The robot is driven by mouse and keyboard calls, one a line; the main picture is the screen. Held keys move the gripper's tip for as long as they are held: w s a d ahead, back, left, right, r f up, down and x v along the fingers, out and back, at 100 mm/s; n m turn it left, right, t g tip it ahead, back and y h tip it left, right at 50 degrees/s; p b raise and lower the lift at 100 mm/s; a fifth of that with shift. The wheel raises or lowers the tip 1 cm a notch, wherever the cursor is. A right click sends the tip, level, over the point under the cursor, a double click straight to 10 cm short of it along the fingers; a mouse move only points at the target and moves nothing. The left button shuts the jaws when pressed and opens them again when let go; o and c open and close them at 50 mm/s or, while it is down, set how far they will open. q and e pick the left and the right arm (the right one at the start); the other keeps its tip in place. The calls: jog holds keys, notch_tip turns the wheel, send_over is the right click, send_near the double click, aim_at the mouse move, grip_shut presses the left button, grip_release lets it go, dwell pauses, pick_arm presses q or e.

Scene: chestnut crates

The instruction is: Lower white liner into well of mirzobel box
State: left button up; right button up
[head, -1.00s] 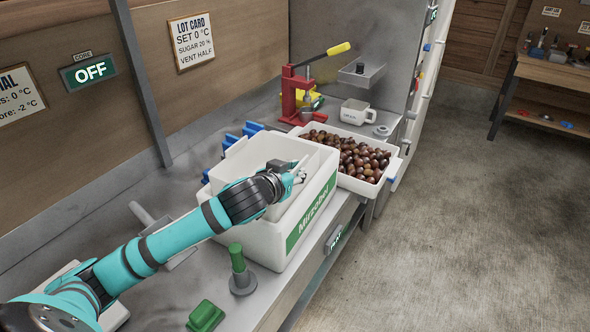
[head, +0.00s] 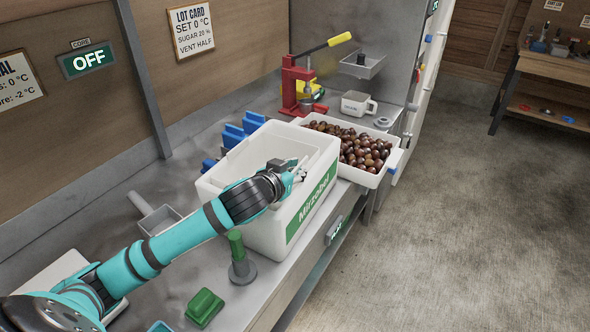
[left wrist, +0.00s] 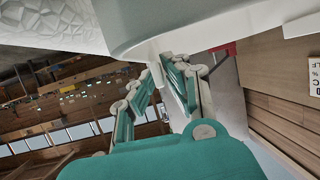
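The white Mirzobel box (head: 268,236) with a green label (head: 313,208) stands on the metal counter. The white liner (head: 306,152) sits low inside the box's top opening, its upper part near the box rim. Whether it touches the bottom is hidden. My left gripper (head: 297,172) is over the box's label side, at the liner's near edge. In the left wrist view its fingers (left wrist: 163,66) are closed about a thin white edge that appears to be the liner's. My right gripper is not in view.
A white crate of chestnuts (head: 398,160) stands close behind the box.

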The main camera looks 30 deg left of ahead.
pick_arm(q)
jog(key=o, duration=0.4)
jog(key=shift+s+d+f, duration=0.15)
jog(key=shift+s+f, duration=0.05)
jog(key=shift+f, duration=0.65)
jog(key=shift+c, duration=0.2)
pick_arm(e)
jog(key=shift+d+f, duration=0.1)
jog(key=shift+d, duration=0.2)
pick_arm(q)
jog(key=r+v, duration=0.1)
jog(key=v, duration=0.6)
jog(key=shift+r, duration=0.4)
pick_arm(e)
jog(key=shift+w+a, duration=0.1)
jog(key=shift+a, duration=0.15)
pick_arm(q)
jog(key=shift+s, duration=0.1)
